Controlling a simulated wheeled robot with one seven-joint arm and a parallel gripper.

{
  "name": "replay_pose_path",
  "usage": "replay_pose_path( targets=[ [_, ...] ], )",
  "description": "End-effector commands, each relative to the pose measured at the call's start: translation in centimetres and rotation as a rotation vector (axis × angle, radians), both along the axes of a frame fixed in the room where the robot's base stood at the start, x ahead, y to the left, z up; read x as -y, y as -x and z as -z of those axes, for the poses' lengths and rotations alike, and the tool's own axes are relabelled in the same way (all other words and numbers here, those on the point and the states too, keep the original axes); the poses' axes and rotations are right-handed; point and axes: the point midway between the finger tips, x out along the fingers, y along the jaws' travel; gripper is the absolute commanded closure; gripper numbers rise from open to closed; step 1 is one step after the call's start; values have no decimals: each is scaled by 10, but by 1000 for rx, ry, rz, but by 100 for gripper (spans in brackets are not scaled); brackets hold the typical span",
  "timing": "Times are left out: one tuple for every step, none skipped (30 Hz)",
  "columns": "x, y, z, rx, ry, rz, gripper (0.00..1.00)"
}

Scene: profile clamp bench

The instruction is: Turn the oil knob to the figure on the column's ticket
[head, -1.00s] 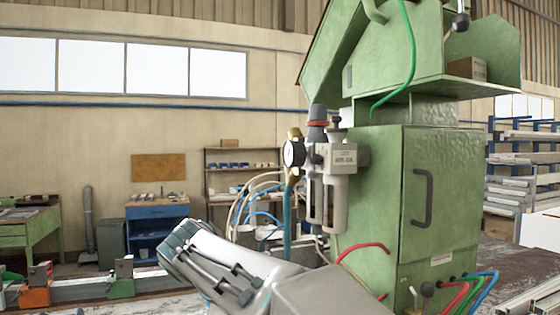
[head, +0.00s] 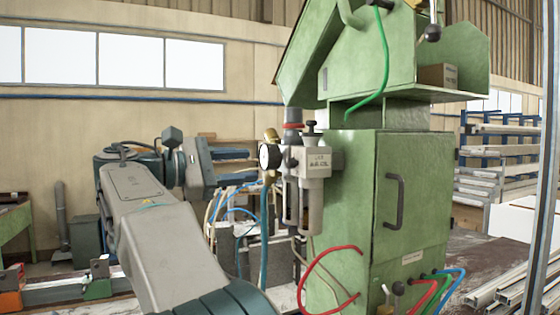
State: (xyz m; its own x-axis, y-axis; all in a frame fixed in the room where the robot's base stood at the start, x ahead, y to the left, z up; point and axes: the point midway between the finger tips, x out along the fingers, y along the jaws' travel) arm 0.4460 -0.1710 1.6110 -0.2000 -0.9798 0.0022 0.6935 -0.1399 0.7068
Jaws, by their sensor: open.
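The air unit (head: 316,162) with two hanging bowls is mounted on the left side of the green column (head: 345,225). A small dark knob (head: 310,127), which looks like the oil knob, stands on top of its right half. A grey knob with a red ring (head: 292,120) tops the left half. A small pale ticket (head: 412,257) is on the column's door; its figure is too small to read. My gripper (head: 250,167) is open and empty, left of the unit with its fingers pointing right. It is apart from the knobs.
A round gauge (head: 269,156) projects left from the unit, close to my fingertips in the picture. A blue hose (head: 263,225) and a red hose loop (head: 305,285) hang below. A door handle (head: 394,200) sticks out on the column. Metal profiles (head: 500,285) lie at right.

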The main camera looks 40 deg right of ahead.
Motion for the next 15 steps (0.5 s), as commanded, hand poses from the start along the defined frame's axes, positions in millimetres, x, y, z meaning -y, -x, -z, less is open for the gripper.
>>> replay_pose_path(
  targets=[
    [13, 4, -3, -2, -2, 4, 58],
    [19, 5, -3, -2, -2, 4, 58],
    [28, 7, -3, -1, -2, 4, 58],
    [34, 8, -2, -1, -3, 3, 58],
    [39, 9, -2, 0, -3, 3, 58],
    [47, 10, -3, -2, -2, 2, 58],
    [53, 12, -2, -1, -3, 3, 58],
    [58, 13, -2, 0, -3, 1, 58],
    [63, 14, -2, 1, -3, 2, 58],
    [67, 14, -2, -1, -2, 1, 58],
    [71, 15, -2, -1, -2, 1, 58],
    [75, 15, -1, -1, -2, 1, 58],
    [78, 16, -1, -1, -2, 1, 58],
    [80, 16, -1, -1, -2, 0, 58],
    [83, 17, -1, -1, -2, -1, 58]
  ],
)
